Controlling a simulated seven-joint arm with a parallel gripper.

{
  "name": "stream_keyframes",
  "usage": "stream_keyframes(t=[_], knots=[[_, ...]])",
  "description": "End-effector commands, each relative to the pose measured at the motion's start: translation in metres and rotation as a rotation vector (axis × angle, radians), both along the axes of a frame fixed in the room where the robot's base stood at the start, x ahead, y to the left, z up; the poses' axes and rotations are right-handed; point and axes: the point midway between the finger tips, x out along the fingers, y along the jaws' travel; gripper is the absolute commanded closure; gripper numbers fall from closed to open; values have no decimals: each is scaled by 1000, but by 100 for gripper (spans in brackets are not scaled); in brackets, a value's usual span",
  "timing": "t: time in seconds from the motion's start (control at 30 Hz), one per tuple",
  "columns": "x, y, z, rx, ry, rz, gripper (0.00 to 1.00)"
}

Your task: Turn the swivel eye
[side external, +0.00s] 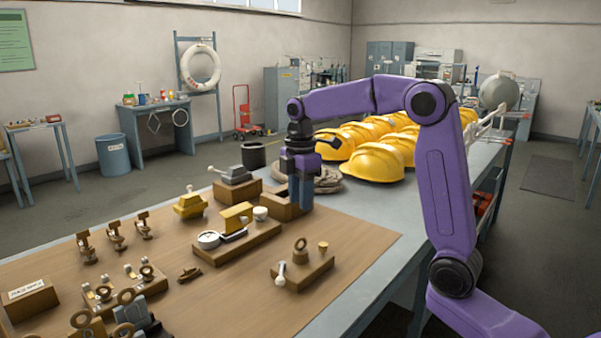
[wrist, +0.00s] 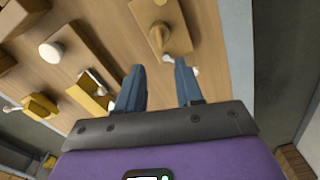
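The swivel eye looks to be the upright brown ring (side external: 301,246) on a small wooden block (side external: 312,268) near the right edge of the brown board. The block also carries a white-knobbed lever (side external: 280,275) and a small brass cup (side external: 323,246). In the wrist view the eye (wrist: 158,38) is seen from above, just beyond the fingertips. My gripper (side external: 300,205) points down behind the block in the side view, apart from the eye. In the wrist view my gripper (wrist: 157,68) has its two blue fingers spread, with nothing held between them.
A wooden box (side external: 280,204) is close beside my fingers. Yellow helmets (side external: 373,163) and coiled rope lie behind. The board's front right is clear.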

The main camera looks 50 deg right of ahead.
Motion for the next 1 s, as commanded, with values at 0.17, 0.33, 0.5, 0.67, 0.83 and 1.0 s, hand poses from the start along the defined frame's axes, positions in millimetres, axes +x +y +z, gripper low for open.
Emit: stream_keyframes(t=[0.17, 0.33, 0.5, 0.67, 0.83, 1.0], knots=[[1, 0, 34, 1, -5, 0, 64], [1, 0, 51, 0, -3, 0, 64], [0, 0, 57, 1, -1, 0, 64], [0, 0, 58, 0, 0, 0, 64], [0, 0, 58, 0, -1, 0, 64], [0, 0, 58, 0, -1, 0, 64]])
